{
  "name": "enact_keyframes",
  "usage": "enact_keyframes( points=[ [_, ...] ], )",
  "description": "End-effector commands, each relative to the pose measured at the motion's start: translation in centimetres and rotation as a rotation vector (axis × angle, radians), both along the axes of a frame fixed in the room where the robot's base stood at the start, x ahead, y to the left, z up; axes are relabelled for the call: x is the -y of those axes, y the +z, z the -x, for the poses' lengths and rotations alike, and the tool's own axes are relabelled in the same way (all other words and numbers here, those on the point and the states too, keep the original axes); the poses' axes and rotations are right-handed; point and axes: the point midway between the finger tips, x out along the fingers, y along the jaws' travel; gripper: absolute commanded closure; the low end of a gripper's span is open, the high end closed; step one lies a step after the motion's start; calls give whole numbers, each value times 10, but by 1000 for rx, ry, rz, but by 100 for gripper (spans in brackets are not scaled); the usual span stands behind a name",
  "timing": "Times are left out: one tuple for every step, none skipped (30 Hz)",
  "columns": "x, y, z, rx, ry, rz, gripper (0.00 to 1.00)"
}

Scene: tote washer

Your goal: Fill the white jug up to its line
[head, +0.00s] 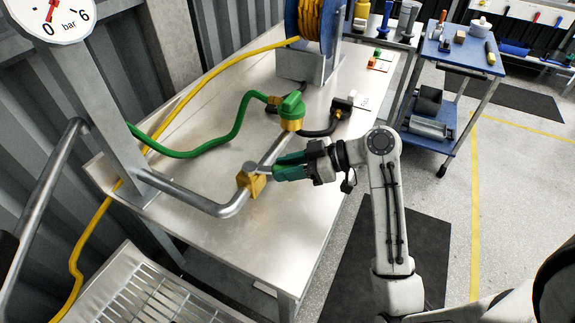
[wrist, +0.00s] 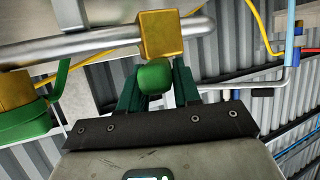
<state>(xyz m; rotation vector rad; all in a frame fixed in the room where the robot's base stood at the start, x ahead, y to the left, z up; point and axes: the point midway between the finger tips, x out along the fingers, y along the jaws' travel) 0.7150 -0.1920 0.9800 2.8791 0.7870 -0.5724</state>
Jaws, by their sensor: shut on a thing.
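My gripper (head: 277,169) is at the metal pipe (head: 200,199) over the steel bench. In the wrist view its two dark green fingers are shut on a rounded green knob (wrist: 154,77), one on each side. The knob sits in front of a yellow brass valve block (wrist: 162,34) on the pipe; the block also shows in the head view (head: 251,184). I cannot make out a white jug with a line in either view. A small white vessel (head: 480,25) stands on the far blue cart, too small to identify.
A green-capped brass fitting (head: 291,110) with a green hose (head: 200,151) stands close beyond my gripper. A yellow hose (head: 222,68) runs across the steel bench (head: 205,110). A pressure gauge (head: 50,12) is at upper left. A wire rack (head: 145,300) lies at lower left.

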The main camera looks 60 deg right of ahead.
Motion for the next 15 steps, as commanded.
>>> enact_keyframes(
  points=[
    [0,0,0,1,1,0,100],
    [0,0,0,1,1,0,100],
    [-1,0,-1,2,2,1,100],
    [-1,0,-1,2,2,1,100],
    [-1,0,0,2,2,1,100],
    [-1,0,0,2,2,1,66],
    [-1,0,0,1,1,0,63],
    [-1,0,0,1,1,0,60],
    [-1,0,0,1,1,0,56],
    [0,0,0,1,1,0,54],
    [0,0,0,1,1,0,51],
    [0,0,0,1,1,0,47],
    [0,0,0,0,1,0,47],
    [0,0,0,0,1,0,47],
    [0,0,0,0,1,0,47]
  ],
)
